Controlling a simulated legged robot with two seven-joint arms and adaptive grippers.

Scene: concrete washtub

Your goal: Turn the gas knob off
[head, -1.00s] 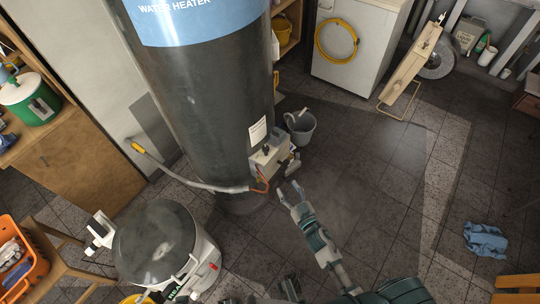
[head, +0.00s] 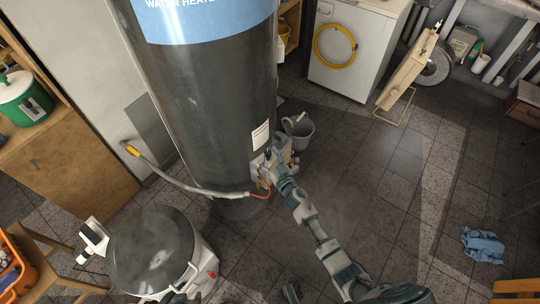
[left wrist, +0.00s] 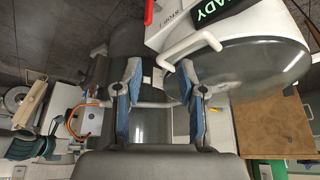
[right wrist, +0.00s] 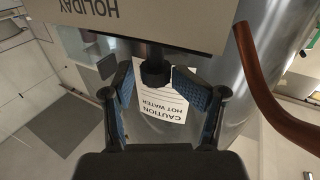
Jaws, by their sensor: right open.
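The gas control box (head: 284,158) sits low on the dark water heater (head: 205,105), its face partly hidden by my right gripper (head: 268,163). In the right wrist view the box (right wrist: 150,22) reads "HOLIDAY" upside down, and a dark round knob (right wrist: 155,70) sticks out from it. My right gripper (right wrist: 165,88) is open, with its fingertips on either side of the knob; whether they touch it I cannot tell. My left gripper (left wrist: 160,75) is open and empty, near the round lidded appliance (left wrist: 250,62).
A copper-coloured pipe (right wrist: 270,95) runs close to my right gripper. The floor to the right is open, with a blue cloth (head: 482,246).

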